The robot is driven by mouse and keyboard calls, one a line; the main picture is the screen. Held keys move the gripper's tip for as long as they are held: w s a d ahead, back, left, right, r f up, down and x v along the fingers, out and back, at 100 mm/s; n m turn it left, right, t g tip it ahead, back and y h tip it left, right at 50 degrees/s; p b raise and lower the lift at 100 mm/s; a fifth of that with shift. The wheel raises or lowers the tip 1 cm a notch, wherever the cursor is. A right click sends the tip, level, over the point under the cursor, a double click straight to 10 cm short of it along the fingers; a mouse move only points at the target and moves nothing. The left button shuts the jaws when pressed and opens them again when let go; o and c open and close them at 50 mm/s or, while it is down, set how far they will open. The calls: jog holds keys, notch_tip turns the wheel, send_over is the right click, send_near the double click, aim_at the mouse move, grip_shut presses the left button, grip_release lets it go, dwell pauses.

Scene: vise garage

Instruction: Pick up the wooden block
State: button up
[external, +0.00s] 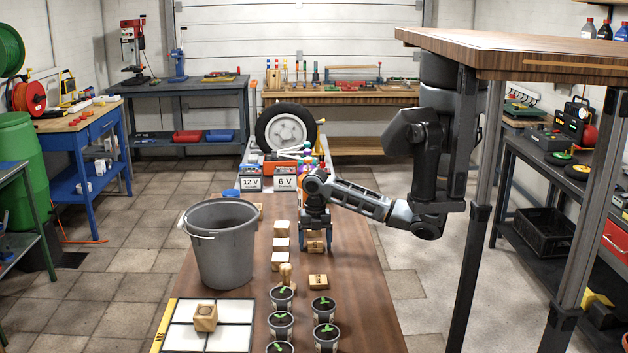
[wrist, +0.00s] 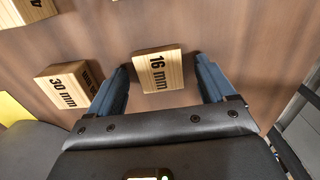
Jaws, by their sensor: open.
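Several wooden blocks are on the brown table, so I cannot tell from looks alone which one is meant. My gripper (external: 315,246) points down over the table, with its blue fingers apart. A wooden block (external: 315,242) marked 16 mm in the wrist view (wrist: 158,71) lies between the fingers, with a gap on each side; the right gap is wider. Nothing is held. A block marked 30 mm (wrist: 66,88) lies outside the left finger in the wrist view. Part of another block (wrist: 30,8) shows at that view's top left corner.
A grey bucket (external: 222,250) stands left of the blocks. Potted seedlings (external: 324,307) and another block (external: 318,281) are nearer the camera. One block (external: 205,317) sits on white tiles (external: 184,337). Batteries (external: 285,182) stand farther back. The table's right side is mostly clear.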

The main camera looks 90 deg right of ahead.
aim_at(315, 245)
jog(key=shift+c, duration=0.5)
jog(key=c, duration=1)
jog(key=shift+r, duration=0.1)
notch_tip(315, 245, up, 4)
jog(key=shift+r+b, duration=0.1)
jog(key=shift+b, duration=0.25)
jog(key=s+d+r, duration=0.2)
jog(key=s, duration=0.1)
jog(key=s+d+r, duration=0.2)
jog(key=s, duration=0.1)
jog(key=s+d+r, duration=0.1)
jog(key=s+r, duration=0.1)
jog(key=s, duration=0.2)
jog(key=shift+s+d+r+b, duration=0.1)
jog(key=shift+d+r+b, duration=0.25)
jog(key=shift+d+r, duration=0.05)
